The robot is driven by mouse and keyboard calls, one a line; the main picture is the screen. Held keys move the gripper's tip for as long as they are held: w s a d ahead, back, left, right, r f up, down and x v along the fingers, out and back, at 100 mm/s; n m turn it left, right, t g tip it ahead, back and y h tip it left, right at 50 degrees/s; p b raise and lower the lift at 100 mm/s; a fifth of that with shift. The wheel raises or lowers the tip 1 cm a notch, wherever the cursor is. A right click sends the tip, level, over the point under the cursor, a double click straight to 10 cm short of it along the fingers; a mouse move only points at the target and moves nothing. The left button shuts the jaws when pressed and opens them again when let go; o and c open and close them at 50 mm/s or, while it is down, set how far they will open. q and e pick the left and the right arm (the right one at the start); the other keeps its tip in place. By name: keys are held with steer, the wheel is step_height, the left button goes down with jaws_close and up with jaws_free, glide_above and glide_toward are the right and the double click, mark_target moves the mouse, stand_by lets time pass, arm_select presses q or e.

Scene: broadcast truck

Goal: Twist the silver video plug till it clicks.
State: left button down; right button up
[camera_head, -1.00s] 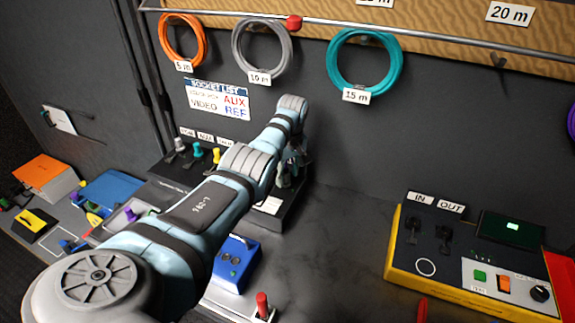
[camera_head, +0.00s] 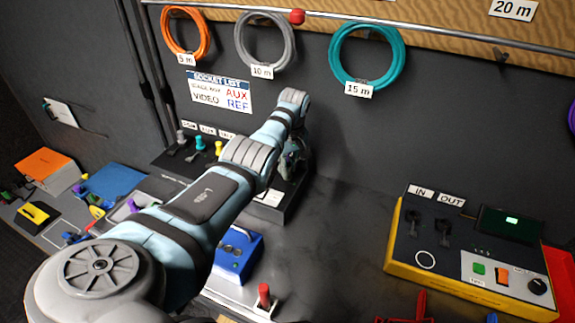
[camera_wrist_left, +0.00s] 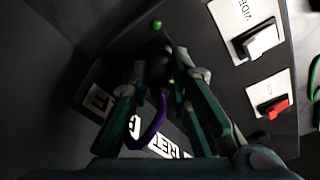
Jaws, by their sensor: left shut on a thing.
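My left arm reaches to the dark socket panel (camera_head: 176,160) at the back wall. My left gripper (camera_head: 290,165) is at the panel's right end, mostly hidden by its own wrist in the head view. In the left wrist view, my left gripper (camera_wrist_left: 166,72) is shut on a small dark-looking plug, taken to be the silver video plug, largely hidden between the fingertips. A purple cable (camera_wrist_left: 153,125) curves below the fingers. A small green light (camera_wrist_left: 157,24) shows just beyond the fingertips. I cannot tell the plug's turn angle. My right gripper is not in view.
A white rocker switch (camera_wrist_left: 262,40) labelled VIDEO and a red switch (camera_wrist_left: 271,107) sit beside the gripper. Grey, teal and yellow plugs (camera_head: 200,144) stand at the panel's left. A blue box (camera_head: 238,252) is below my arm.

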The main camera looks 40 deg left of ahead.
arm_select(q)
steer(key=shift+r+m+p, duration=0.1)
steer(key=shift+m+p, duration=0.8)
steer(key=shift+m, duration=0.2)
steer(key=shift+m, duration=0.5)
steer(key=shift+m+t+p, duration=0.3)
steer(key=shift+m+p, duration=0.45)
steer(key=shift+m, duration=0.25)
steer(key=shift+m+h, duration=0.3)
steer(key=shift+m, duration=0.4)
steer(key=shift+m+p, duration=0.35)
steer(key=shift+m, duration=1.35)
